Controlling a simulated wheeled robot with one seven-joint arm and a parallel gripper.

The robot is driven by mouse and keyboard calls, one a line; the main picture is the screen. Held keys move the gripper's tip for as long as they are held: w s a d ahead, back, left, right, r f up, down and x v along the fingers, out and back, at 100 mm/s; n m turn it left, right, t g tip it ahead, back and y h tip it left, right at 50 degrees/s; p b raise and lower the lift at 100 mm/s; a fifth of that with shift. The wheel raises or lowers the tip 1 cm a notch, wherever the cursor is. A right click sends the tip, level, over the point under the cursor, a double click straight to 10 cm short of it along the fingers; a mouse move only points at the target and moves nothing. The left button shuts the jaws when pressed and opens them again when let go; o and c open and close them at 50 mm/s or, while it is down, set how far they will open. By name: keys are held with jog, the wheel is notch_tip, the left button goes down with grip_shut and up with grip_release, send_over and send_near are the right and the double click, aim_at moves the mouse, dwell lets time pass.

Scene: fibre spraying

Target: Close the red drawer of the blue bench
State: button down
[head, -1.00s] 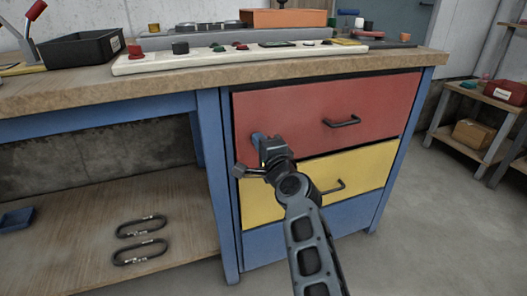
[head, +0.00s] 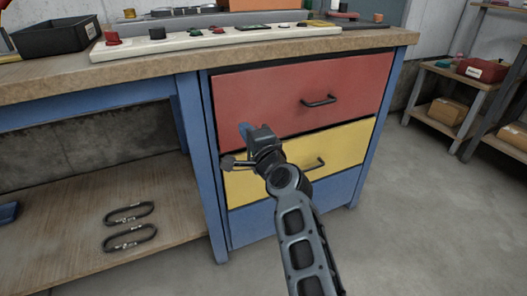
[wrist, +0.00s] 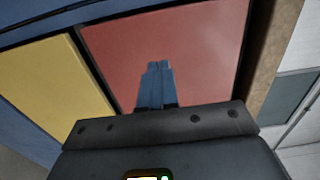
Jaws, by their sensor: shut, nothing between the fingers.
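The red drawer (head: 300,95) is the top drawer of the blue bench (head: 197,150), with a black bar handle (head: 319,101). Its front looks flush or nearly flush with the bench frame; a narrow dark gap shows along its top edge. My gripper (head: 243,130) is at the lower left part of the red front, left of and below the handle. In the wrist view the blue fingers (wrist: 155,68) are together, empty, and point at the red front (wrist: 200,45). I cannot tell whether the tips touch it.
A yellow drawer (head: 340,150) with its own handle lies below, seen shut. The worktop (head: 150,65) overhangs and carries a black tray (head: 60,36) and a white strip of parts. Carabiners (head: 130,237) lie on the lower shelf. Floor at right is clear before the side shelves.

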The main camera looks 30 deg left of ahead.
jog(key=s+d+f+t+h+p, duration=0.15)
jog(key=s+d+f, duration=0.3)
jog(key=d, duration=0.45)
jog(key=s+d+f+h, duration=0.2)
jog(key=s+d+f, duration=0.25)
jog(key=d, duration=0.45)
jog(key=s+d+f+t+h+p, duration=0.15)
jog(key=s+d+f, duration=0.35)
jog(key=d, duration=0.5)
jog(key=s+d+n+t+h, duration=0.1)
jog(key=s+d+n+h, duration=0.3)
jog(key=s+d, duration=1.3)
jog(key=s+d+r+n+h, duration=0.25)
jog(key=s+r, duration=0.35)
jog(key=s, duration=0.4)
jog(key=s+d+r+n+h, duration=0.1)
jog(key=s+d+r+h, duration=0.25)
jog(key=s+r, duration=0.4)
notch_tip(320, 180, up, 21)
jog(key=s+p, duration=0.1)
jog(key=p, duration=2)
jog(key=shift+s+d+f+y, duration=0.2)
jog(key=shift+s+d+y, duration=0.1)
jog(key=shift+y, duration=0.1)
